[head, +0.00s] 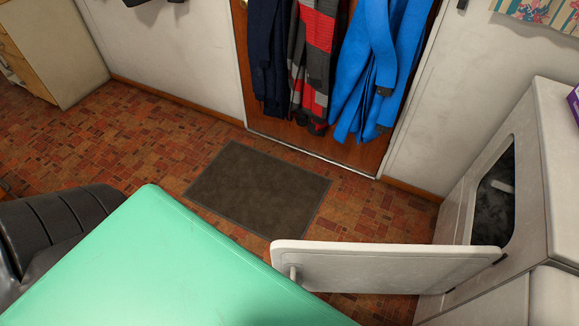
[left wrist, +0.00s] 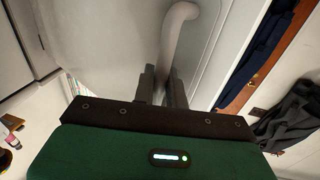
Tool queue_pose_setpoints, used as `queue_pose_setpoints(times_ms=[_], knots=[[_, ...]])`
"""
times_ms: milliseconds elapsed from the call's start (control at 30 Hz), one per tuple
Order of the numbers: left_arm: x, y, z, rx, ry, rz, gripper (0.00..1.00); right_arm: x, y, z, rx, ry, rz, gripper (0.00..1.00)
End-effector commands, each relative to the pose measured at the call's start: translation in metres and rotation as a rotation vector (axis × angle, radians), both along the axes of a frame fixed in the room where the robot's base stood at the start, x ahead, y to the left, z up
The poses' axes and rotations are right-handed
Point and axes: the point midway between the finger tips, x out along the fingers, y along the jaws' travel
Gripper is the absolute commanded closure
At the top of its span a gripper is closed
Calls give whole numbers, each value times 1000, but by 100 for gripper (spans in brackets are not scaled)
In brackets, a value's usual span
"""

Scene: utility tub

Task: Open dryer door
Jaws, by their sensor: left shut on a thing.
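The white dryer (head: 558,165) stands at the right of the head view, its dark drum opening (head: 493,205) uncovered. Its white door (head: 385,264) stands wide open, swung out to the left from the hinge side. A handle (head: 294,273) is at the door's free end. In the left wrist view, the two dark fingers of my left gripper (left wrist: 163,87) are shut on the pale curved handle (left wrist: 175,38). In the head view the fingers are hidden, apparently behind a large green part of mine. My right gripper is not in view.
A dark mat (head: 258,188) lies on the red-brown tiled floor (head: 150,145). Clothes, including a blue garment (head: 378,70), hang on the brown room door behind it. A cabinet (head: 55,50) stands at the far left. The floor around the mat is clear.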

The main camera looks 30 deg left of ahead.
Motion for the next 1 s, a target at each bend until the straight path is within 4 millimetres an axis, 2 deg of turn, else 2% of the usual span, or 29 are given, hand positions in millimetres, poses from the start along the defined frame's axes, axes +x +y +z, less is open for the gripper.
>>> queue_pose_setpoints(times_ms=[167, 200, 300, 667, 833, 1000], knots=[[1, -1, 0, 0, 0, -2, 100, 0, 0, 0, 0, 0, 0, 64], [1, -1, 0, -1, 0, -2, 85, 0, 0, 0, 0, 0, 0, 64], [1, -1, 0, -1, 0, -1, 69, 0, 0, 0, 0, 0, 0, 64], [-5, 0, -1, -1, 1, 0, 69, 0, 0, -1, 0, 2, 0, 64], [-32, 2, -2, -1, 4, -1, 69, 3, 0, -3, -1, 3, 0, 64], [-73, 4, -3, -1, 5, -1, 69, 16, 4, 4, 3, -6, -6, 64]])
